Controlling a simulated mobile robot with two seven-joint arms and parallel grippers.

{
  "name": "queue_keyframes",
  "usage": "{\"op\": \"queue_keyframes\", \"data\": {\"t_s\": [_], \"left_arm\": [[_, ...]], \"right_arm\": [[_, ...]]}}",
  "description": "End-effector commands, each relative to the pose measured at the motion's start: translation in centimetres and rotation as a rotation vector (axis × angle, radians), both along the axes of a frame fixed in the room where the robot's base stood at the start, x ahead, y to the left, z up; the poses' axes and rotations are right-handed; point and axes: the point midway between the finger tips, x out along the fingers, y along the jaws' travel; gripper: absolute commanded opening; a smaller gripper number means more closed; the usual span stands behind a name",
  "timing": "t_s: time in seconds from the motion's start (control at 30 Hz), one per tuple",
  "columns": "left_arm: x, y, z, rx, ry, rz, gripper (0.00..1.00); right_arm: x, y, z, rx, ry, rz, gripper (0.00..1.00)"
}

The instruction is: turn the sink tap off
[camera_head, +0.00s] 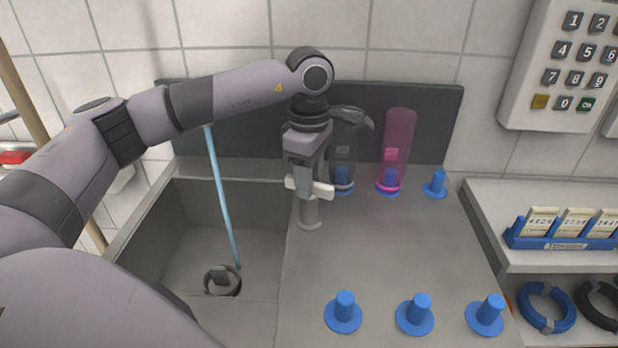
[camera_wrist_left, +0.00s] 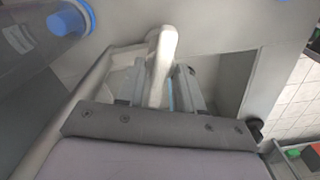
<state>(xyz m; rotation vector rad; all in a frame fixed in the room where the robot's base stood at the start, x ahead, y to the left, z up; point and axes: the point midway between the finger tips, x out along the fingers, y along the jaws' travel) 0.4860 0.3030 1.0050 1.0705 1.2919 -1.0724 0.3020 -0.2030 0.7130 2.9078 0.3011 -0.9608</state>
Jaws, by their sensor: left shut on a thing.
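The sink tap (camera_head: 310,213) is a pale post at the right edge of the sink basin (camera_head: 190,215). A light blue stream of water (camera_head: 222,200) falls into the basin; its upper end is hidden behind my left arm. My left gripper (camera_head: 308,186) points down over the tap and is shut on its pale handle. In the left wrist view the tap handle (camera_wrist_left: 160,60) rises between the two fingers of the left gripper (camera_wrist_left: 158,88). My right gripper is in neither view.
A clear cylinder (camera_head: 344,155) and a pink cylinder (camera_head: 399,140) stand on blue pegs just right of the gripper. Several bare blue pegs (camera_head: 343,312) stand on the counter. A keypad (camera_head: 560,65) hangs on the wall. A shelf (camera_head: 500,215) holds a blue card rack (camera_head: 560,241).

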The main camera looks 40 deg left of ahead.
Motion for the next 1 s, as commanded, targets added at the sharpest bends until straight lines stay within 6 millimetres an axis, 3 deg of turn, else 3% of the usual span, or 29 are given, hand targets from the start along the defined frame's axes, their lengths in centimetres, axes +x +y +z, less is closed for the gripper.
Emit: {"op": "queue_keyframes", "data": {"t_s": [0.5,1.0], "left_arm": [[0.05,0.01,0.07,0.000,-0.002,0.325,0.06],[0.07,0.01,0.14,-0.001,-0.003,0.382,0.06]], "right_arm": [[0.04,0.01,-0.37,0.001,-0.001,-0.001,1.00],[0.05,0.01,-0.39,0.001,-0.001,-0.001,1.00]]}}
